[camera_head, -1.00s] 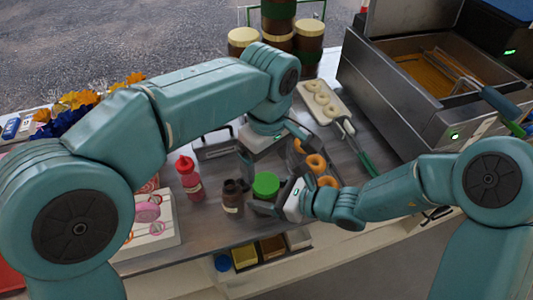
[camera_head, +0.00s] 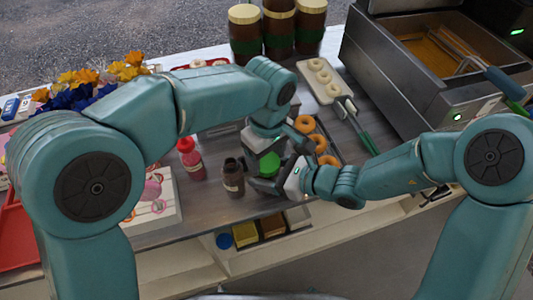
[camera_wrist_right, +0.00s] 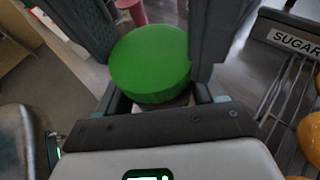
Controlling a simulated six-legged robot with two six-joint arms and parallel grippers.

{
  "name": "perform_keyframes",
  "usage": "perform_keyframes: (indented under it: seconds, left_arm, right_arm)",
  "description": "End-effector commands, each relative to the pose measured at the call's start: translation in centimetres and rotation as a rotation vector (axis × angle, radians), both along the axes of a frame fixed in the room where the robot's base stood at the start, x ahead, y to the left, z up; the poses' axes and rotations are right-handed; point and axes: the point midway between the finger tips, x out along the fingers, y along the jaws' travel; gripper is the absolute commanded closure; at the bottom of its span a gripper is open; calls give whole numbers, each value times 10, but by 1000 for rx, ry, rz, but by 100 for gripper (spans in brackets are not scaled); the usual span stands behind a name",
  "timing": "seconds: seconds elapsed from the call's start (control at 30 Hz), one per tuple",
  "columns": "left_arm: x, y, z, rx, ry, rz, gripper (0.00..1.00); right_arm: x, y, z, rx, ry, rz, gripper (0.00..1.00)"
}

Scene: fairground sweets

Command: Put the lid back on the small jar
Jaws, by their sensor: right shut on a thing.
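The green lid (camera_head: 268,163) shows between my two grippers, and it fills the upper middle of the right wrist view (camera_wrist_right: 150,63). My right gripper (camera_head: 268,183) is shut on the small jar, one finger each side. The jar is almost wholly hidden; only a pale strip (camera_wrist_right: 181,101) shows under the lid's near edge. The lid looks level over the jar, but I cannot tell whether it is seated. My left gripper (camera_head: 272,146) is just above the lid with its fingers apart. I cannot tell whether they touch it.
A dark brown bottle (camera_head: 232,178) and a red bottle (camera_head: 190,160) stand left of the jar. Ring doughnuts (camera_head: 318,143) lie on a rack to the right, near a SUGAR label (camera_wrist_right: 296,40). The fryer (camera_head: 430,75) is at the back right. Large jars (camera_head: 245,35) stand behind.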

Motion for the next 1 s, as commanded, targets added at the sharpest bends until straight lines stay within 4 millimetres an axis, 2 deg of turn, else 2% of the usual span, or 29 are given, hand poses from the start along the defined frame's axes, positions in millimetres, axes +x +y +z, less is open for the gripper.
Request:
perform_keyframes:
  seconds: [0.17, 0.4, 0.67, 0.7, 0.77, 1.0]
  left_arm:
    - [0, 0, 0, -1, 0, -21, 70]
    - [0, 0, 0, 1, 4, -280, 71]
    - [0, 0, 0, 2, 4, -298, 71]
    - [0, 0, 0, 1, 4, -297, 28]
    - [0, 0, 0, 1, 4, -297, 9]
    - [0, -1, 2, 0, 3, -296, 9]
  right_arm:
    - [0, 0, 1, 1, -2, 0, 100]
    - [0, 0, 1, 1, -2, 0, 100]
    - [0, 0, 1, 1, -2, 0, 100]
    - [0, 0, 1, 1, -2, 0, 100]
    - [0, 0, 1, 1, -2, 0, 100]
    - [0, 1, 1, 1, -2, 3, 100]
